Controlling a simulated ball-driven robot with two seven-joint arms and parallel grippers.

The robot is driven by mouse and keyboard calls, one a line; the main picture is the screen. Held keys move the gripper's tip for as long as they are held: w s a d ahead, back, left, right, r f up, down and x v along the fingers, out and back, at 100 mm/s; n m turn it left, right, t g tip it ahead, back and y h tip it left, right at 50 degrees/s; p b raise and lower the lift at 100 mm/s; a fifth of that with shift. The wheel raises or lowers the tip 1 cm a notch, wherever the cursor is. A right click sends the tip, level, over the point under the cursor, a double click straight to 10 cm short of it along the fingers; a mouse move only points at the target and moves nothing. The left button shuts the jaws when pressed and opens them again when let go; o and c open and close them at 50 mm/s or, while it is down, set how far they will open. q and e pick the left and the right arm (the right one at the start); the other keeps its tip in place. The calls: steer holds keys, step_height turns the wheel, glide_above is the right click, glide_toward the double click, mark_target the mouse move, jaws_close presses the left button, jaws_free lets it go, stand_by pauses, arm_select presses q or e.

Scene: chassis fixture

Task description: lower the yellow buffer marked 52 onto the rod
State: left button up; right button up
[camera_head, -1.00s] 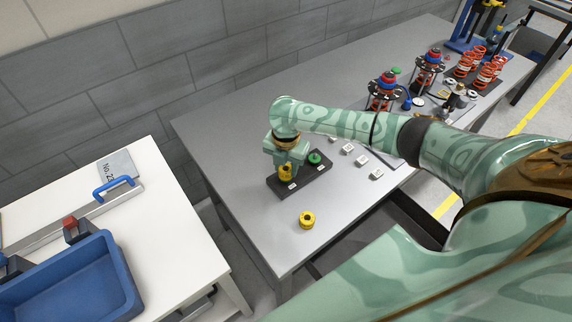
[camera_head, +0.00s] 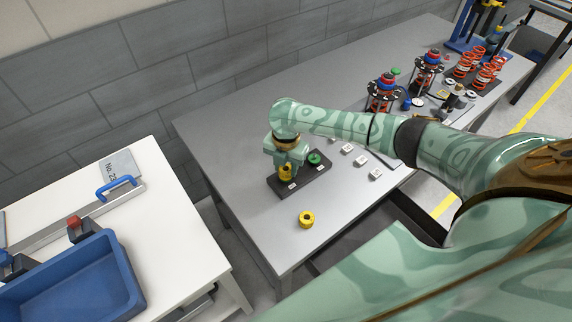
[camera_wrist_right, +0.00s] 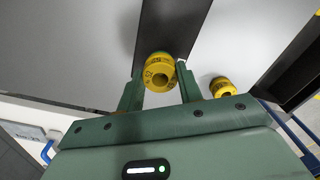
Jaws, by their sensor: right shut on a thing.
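My right gripper (camera_head: 285,165) points down over the left part of a dark base plate (camera_head: 318,178). It is shut on a yellow buffer (camera_head: 285,173), which also shows between the two fingers in the right wrist view (camera_wrist_right: 159,73). A second yellow buffer (camera_head: 306,220) lies on the table in front of the plate, apart from the gripper (camera_wrist_right: 222,87). My left gripper is not in view.
A green round piece (camera_head: 314,158) is on the plate's right part. Several small white blocks (camera_head: 361,160) lie right of the plate. Spring assemblies (camera_head: 384,95) stand farther back on the grey table (camera_head: 235,135). A white table with a blue bin (camera_head: 75,285) is at left.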

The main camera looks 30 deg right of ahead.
steer(key=shift+f, duration=0.15)
steer(key=o, duration=1.1)
steer(key=shift+c, duration=0.2)
step_height(320, 180, up, 7)
steer(key=p, duration=0.8)
